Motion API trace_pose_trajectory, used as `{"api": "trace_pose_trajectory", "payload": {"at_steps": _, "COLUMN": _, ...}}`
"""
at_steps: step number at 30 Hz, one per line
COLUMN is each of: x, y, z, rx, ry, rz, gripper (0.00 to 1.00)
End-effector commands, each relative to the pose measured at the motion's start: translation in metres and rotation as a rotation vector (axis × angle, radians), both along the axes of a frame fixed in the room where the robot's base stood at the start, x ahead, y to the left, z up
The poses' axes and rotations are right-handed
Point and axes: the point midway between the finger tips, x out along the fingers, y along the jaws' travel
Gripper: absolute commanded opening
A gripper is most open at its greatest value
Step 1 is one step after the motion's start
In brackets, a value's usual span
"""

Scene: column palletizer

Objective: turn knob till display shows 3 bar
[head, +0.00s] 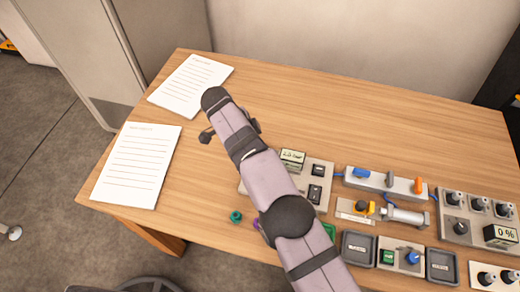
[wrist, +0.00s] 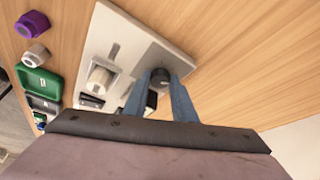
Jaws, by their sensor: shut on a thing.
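The dark round knob (wrist: 160,78) sits on a pale panel in the wrist view. My gripper (wrist: 163,84) has its two blue fingers on either side of the knob and is shut on it. In the head view my arm covers the knob and the gripper. The display (head: 292,156) stands on the pale panel (head: 327,170); its small text looks like 2.0 bar, but the digits are hard to read.
Black switches (head: 316,193) sit beside the display. To the right are a valve strip (head: 386,184), a cylinder unit (head: 405,216), grey trays (head: 357,248) and a knob panel (head: 478,218). Paper sheets (head: 137,165) lie at the left. The back of the table is clear.

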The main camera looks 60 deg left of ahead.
Motion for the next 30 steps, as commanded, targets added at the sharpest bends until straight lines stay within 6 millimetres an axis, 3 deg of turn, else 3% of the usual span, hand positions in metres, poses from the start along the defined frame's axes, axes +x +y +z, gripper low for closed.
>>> {"api": "trace_pose_trajectory", "payload": {"at_steps": 9, "x": -0.001, "y": -0.001, "z": -0.001, "rx": -0.002, "ry": 0.003, "rz": -0.001, "gripper": 0.02}}
{"api": "trace_pose_trajectory", "payload": {"at_steps": 10, "x": -0.001, "y": -0.001, "z": -0.001, "rx": -0.002, "ry": 0.003, "rz": 0.000, "gripper": 0.29}}
{"api": "trace_pose_trajectory", "payload": {"at_steps": 12, "x": -0.001, "y": -0.001, "z": -0.001, "rx": -0.003, "ry": 0.002, "rz": 0.000, "gripper": 0.43}}
{"api": "trace_pose_trajectory", "payload": {"at_steps": 23, "x": 0.000, "y": 0.000, "z": 0.001, "rx": 0.000, "ry": 0.001, "rz": 0.001, "gripper": 0.43}}
{"api": "trace_pose_trajectory", "payload": {"at_steps": 30, "x": 0.000, "y": 0.001, "z": 0.023, "rx": 0.002, "ry": 0.000, "rz": 0.000, "gripper": 0.43}}
